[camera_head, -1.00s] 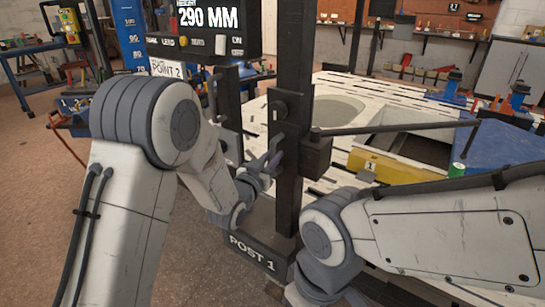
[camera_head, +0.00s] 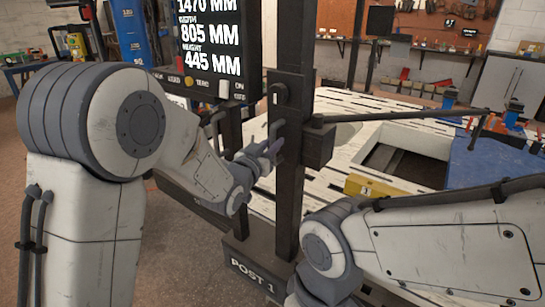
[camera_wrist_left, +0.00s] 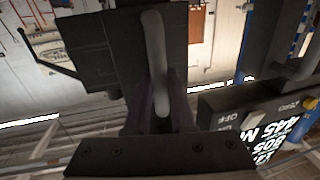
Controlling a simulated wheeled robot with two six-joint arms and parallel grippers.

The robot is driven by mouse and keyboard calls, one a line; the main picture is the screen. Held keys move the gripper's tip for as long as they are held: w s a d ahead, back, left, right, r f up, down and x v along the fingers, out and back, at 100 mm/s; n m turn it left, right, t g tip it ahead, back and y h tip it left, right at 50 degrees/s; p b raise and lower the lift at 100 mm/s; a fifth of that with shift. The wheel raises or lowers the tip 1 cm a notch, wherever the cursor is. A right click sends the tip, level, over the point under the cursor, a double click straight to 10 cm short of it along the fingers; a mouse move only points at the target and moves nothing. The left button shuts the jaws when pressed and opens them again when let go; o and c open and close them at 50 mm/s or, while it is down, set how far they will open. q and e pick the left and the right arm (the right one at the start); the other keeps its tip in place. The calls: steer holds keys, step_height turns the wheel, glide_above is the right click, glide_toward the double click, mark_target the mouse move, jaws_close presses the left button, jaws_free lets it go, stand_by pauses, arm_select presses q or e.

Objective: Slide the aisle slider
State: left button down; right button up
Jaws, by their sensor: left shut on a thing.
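A dark slider block (camera_head: 318,146) sits on the upright black post marked POST 1 (camera_head: 289,200), with a long thin rod (camera_head: 400,116) running from it to the right. My left gripper (camera_head: 266,154) is at the left side of the post, shut on the slider's upright handle (camera_head: 274,132). In the left wrist view the grey handle (camera_wrist_left: 155,50) stands between the two fingers (camera_wrist_left: 160,105), in front of the dark slider plate (camera_wrist_left: 100,50). My right arm crosses the lower right of the head view; its gripper is not visible.
A black display (camera_head: 215,45) reads 1470, 805 and height 445 MM, behind my left arm. A white slotted bench (camera_head: 345,105) with a rectangular opening (camera_head: 405,160) stands behind the post. A yellow block (camera_head: 380,187) lies at its near edge; blue cloth covers its right side.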

arm_select(q)
steer(key=p, duration=0.3)
glide_toward(280, 107)
steer(key=x, duration=0.5)
steer(key=shift+w+r, duration=0.15)
steer(key=shift+r, duration=0.05)
arm_select(e)
step_height(280, 107, up, 4)
steer(key=shift+r, duration=0.2)
arm_select(q)
steer(key=c, duration=0.8)
jaws_free()
steer(key=shift+f, duration=0.1)
steer(key=shift+o, duration=0.2)
steer(key=shift+f, duration=0.1)
steer(key=v, duration=1)
steer(key=shift+s+b, duration=0.25)
steer(key=shift+b, duration=0.05)
arm_select(e)
steer(key=shift+f, duration=0.4)
